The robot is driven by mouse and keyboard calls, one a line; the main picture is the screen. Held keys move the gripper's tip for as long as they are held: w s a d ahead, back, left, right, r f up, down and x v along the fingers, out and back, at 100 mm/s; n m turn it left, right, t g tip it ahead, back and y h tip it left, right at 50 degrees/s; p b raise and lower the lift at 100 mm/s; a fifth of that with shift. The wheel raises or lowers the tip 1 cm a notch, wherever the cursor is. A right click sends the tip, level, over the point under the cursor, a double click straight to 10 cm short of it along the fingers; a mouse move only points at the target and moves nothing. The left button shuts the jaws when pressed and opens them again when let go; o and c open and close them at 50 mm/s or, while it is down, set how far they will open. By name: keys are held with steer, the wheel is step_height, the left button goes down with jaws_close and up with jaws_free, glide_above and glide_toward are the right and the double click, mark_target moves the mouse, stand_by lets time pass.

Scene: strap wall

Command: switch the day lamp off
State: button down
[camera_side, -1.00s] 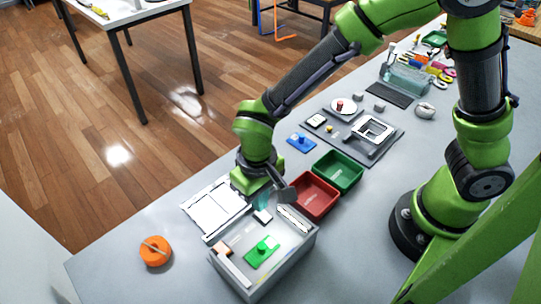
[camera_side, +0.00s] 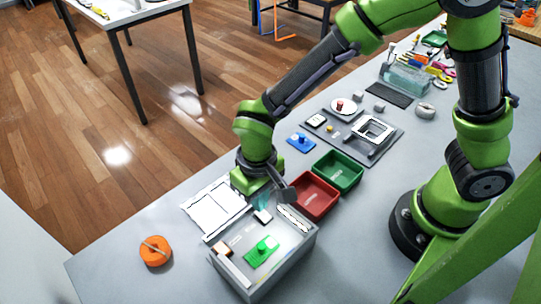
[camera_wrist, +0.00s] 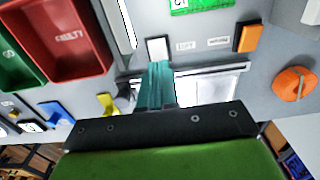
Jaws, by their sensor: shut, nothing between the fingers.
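My gripper (camera_wrist: 159,66) is shut and empty, its teal fingers together. In the side view its fingertips (camera_side: 263,207) are low at the back edge of the grey box (camera_side: 232,272). In the wrist view the tips are right at the lower edge of a small white block (camera_wrist: 157,47), possibly a switch; I cannot tell whether they touch. This block also shows in the side view (camera_side: 263,217). An orange block (camera_wrist: 248,37) is further along the same face, with two small labels between them, unreadable here. Which part is the day lamp cannot be told.
A white framed panel (camera_side: 214,208) lies behind the box. A green piece (camera_side: 262,250) is on the box. Red (camera_side: 313,196) and green (camera_side: 338,171) bins stand close on the right. An orange round object (camera_side: 155,251) is at the left, with bare table around it.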

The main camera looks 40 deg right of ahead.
steer(key=shift+f, duration=0.95)
step_height(320, 180, up, 8)
stand_by(0.9)
steer(key=s+d+r+m+t+y, duration=0.1)
steer(key=s+d+r+m+t, duration=0.1)
steer(key=d+r, duration=0.5)
steer(key=s+d+r+m+t+y, duration=0.1)
steer(key=d+r+t, duration=0.4)
steer(key=d, duration=0.7)
step_height(320, 180, up, 3)
steer(key=shift+s+f+m, duration=0.15)
steer(key=shift+s+m, duration=0.35)
steer(key=shift+s, duration=0.6)
